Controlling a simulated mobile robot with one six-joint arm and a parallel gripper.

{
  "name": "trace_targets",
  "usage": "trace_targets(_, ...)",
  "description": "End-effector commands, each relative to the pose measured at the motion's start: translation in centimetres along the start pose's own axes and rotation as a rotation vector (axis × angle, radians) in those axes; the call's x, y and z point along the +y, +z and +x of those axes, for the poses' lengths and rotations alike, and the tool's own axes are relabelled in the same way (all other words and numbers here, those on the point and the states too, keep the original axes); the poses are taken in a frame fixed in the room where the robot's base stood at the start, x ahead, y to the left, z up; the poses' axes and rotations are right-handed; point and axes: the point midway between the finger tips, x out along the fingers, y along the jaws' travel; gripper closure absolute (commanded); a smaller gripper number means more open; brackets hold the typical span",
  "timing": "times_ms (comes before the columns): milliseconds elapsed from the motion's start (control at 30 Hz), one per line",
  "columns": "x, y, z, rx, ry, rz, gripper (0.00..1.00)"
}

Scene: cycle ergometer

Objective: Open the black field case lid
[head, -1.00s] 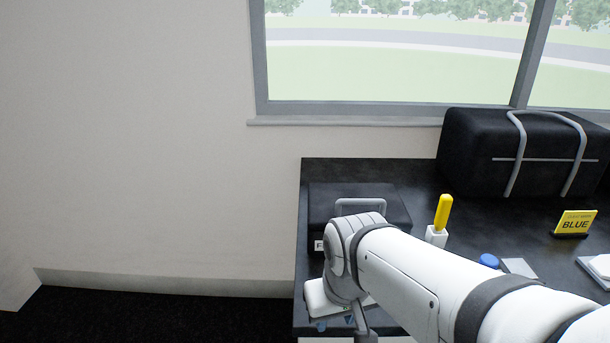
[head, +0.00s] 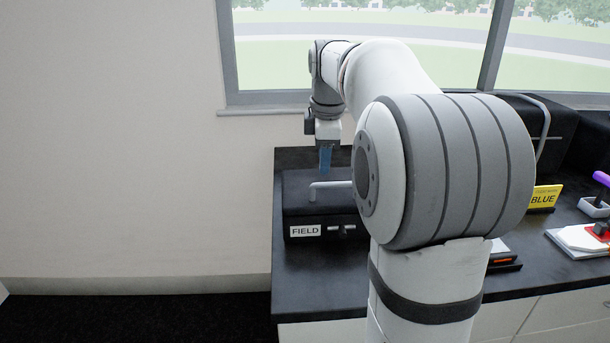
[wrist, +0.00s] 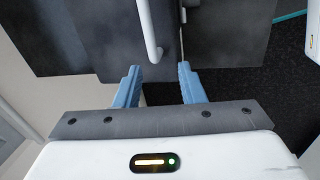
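The black field case (head: 345,240) sits on the left end of the dark counter, with a FIELD label and small latches on its front. Its lid (head: 295,184) looks shut, and a grey bar handle (head: 328,186) stands at its top; part of the case is hidden behind my arm. My gripper (head: 325,168) points down just above the lid, near the handle. In the wrist view its two blue fingers (wrist: 158,72) are apart with nothing between them. The handle (wrist: 150,30) shows there just ahead of the fingertips, nearer the left finger.
A large black bag (head: 545,125) stands at the back right of the counter. The window (head: 270,60) is behind; the counter's left edge is close to the case.

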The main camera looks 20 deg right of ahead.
Motion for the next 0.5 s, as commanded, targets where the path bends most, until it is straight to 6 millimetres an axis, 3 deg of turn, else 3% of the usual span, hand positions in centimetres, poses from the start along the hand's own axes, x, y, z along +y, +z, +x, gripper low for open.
trace_targets(167,1.4,0.6,0.4,-0.003,-0.001,-0.073,0.64)
trace_targets(500,1.3,0.7,5.5,-0.003,-0.002,-0.074,0.64)
